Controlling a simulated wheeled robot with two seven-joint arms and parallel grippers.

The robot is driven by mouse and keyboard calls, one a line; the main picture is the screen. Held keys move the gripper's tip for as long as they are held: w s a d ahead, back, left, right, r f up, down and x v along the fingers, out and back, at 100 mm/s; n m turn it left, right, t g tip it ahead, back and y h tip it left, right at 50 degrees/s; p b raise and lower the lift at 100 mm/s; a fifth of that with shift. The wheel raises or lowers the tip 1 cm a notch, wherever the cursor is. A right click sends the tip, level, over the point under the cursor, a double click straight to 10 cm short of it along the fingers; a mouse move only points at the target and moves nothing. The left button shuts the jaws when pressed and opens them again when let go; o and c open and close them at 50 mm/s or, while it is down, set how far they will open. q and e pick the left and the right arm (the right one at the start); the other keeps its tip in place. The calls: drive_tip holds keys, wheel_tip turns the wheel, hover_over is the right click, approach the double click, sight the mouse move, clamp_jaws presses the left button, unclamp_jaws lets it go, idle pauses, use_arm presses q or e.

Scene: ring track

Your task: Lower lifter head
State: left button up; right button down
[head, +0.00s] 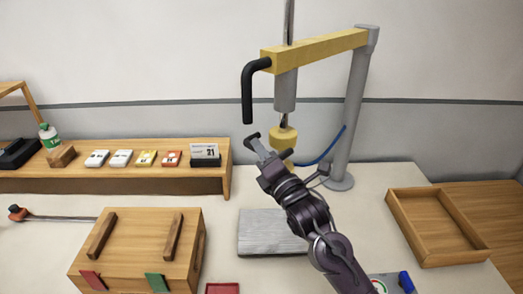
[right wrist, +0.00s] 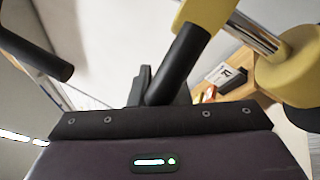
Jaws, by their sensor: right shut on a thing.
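The lifter has a grey post (head: 355,110), a yellow beam (head: 318,50) and a black bent lever (head: 248,95) hanging at the beam's left end. Its yellow lifter head (head: 283,138) hangs below the beam on a metal shaft. My right gripper (head: 262,150) is at the head's left side, below the lever. In the right wrist view a black bar (right wrist: 182,60) runs from a yellow part into my right gripper, which is shut on it; the jaws are partly hidden. My left gripper is not in view.
A grey metal block (head: 262,232) lies on the table below the head. A wooden box with two bars (head: 140,215) stands at the left front, and an empty wooden tray (head: 400,205) at the right. A blue cable (head: 325,155) runs by the post. A shelf (head: 115,180) stands behind.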

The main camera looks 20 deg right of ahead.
wheel_tip(320, 180, down, 20)
drive_tip(key=b, duration=1.2)
drive_tip(key=shift+r+b, duration=0.15)
drive_tip(key=shift+b, duration=0.25)
drive_tip(key=c, duration=1.4)
unclamp_jaws()
drive_tip(key=shift+r, duration=0.1)
drive_tip(key=shift+o, duration=0.2)
drive_tip(key=shift+s, duration=0.1)
drive_tip(key=b+v, duration=0.1)
drive_tip(key=v, duration=0.6)
drive_tip(key=shift+s+b, duration=0.35)
drive_tip(key=shift+b, duration=0.05)
